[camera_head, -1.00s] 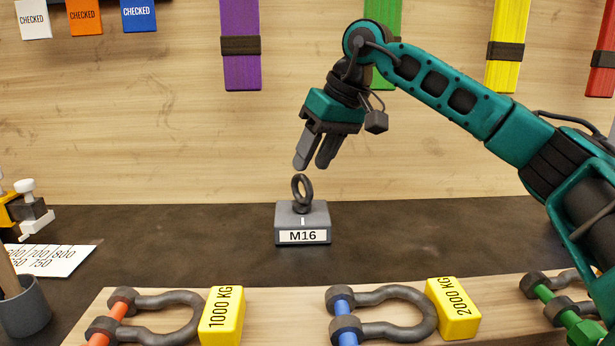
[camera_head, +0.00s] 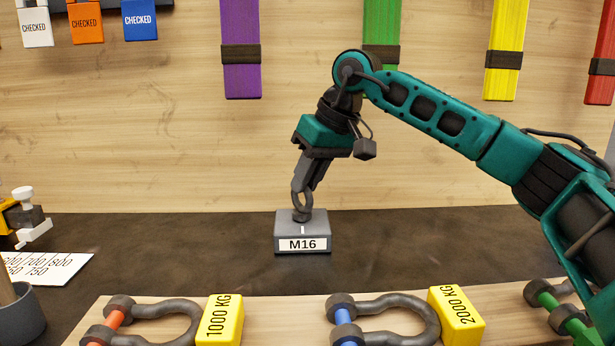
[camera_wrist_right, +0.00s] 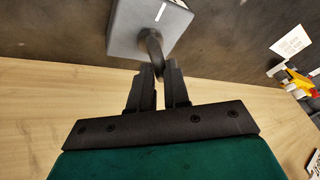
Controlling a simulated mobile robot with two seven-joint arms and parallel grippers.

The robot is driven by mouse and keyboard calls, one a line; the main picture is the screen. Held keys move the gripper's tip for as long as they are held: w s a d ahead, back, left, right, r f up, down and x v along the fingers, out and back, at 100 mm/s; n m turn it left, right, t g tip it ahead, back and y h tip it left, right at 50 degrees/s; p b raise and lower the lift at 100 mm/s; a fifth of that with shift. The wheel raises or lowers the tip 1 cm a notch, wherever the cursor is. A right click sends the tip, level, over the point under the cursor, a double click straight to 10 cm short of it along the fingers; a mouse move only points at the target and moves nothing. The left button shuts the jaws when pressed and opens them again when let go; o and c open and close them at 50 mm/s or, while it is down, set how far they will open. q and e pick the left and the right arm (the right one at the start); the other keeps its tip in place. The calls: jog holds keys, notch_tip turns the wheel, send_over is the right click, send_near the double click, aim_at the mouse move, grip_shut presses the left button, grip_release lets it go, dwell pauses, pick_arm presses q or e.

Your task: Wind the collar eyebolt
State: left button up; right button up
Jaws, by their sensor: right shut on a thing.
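The dark collar eyebolt (camera_head: 301,202) stands upright in the top of a grey block (camera_head: 318,226) labelled M16. My right gripper (camera_head: 304,190) has come down from above and is shut on the eyebolt's ring, hiding its upper part. In the right wrist view the fingers (camera_wrist_right: 157,80) close on the ring (camera_wrist_right: 151,48), and the block (camera_wrist_right: 138,18) shows beyond it with a white line on its top. The eyebolt's collar sits at the block's top face. My left gripper is not in view.
Along the front, a wooden board (camera_head: 265,315) carries shackles, one with a blue pin (camera_head: 343,314), beside yellow weight blocks (camera_head: 220,318). A white card (camera_head: 50,268) and a dark cup (camera_head: 20,315) are at left. The dark bench around the M16 block is clear.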

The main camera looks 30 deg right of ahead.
grip_shut()
dwell(0.5)
jog(key=shift+r+m, duration=0.1)
jog(key=shift+m, duration=0.5)
